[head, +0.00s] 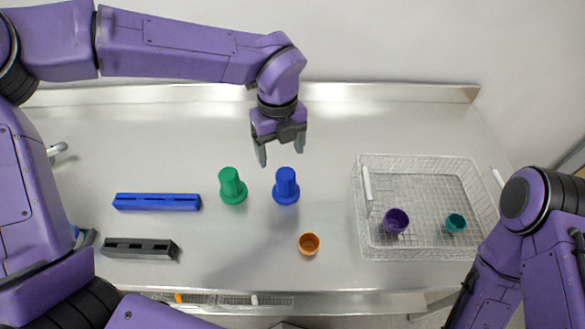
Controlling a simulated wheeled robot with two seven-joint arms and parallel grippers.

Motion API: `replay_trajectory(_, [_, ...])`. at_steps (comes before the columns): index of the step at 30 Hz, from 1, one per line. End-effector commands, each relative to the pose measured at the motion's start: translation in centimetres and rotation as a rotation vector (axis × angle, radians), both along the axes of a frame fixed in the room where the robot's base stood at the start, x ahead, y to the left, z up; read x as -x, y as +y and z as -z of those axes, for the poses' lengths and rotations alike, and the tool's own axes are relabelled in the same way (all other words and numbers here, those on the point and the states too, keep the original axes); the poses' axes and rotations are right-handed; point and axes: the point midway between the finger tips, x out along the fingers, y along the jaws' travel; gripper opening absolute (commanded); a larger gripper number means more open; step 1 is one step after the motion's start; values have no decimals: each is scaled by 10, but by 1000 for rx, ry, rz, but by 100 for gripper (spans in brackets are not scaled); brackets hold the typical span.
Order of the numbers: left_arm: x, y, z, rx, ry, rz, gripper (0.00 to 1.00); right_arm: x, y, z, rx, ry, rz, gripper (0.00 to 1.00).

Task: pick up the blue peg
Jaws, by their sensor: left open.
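The blue peg (286,184) stands upright on the metal table, a rounded cylinder on a wider round base. My left gripper (280,158) points down above and behind it, with its fingers apart and nothing between them. The left finger hangs nearer the green peg's side, and the right finger is just above and to the right of the blue peg. The gripper appears clear of the peg. My right arm (535,240) is at the right edge; its gripper is not visible.
A green peg (231,186) stands close left of the blue one. An orange cup (309,243) is in front. Blue (157,202) and black (140,248) bars lie at left. A wire basket (420,165) at right holds a purple cup (396,221) and a teal cup (456,223).

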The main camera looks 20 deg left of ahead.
Motion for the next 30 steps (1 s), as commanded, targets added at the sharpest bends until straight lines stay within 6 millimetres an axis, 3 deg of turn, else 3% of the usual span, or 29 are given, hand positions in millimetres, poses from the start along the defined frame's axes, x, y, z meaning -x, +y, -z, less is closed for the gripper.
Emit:
replay_trajectory(18, [6, -14, 95, -3, 4, 10, 78, 0, 0, -27, -1, 1, 0, 43])
replay_trajectory(26, [6, -13, 104, -1, 1, 7, 78, 0, 0, -27, -1, 1, 0, 43])
replay_trajectory(27, [6, -13, 104, -1, 1, 7, 75, 0, 0, -27, -1, 1, 0, 43])
replay_trajectory(30, [6, -13, 104, -1, 1, 7, 42, 0, 0, -27, -1, 1, 0, 43])
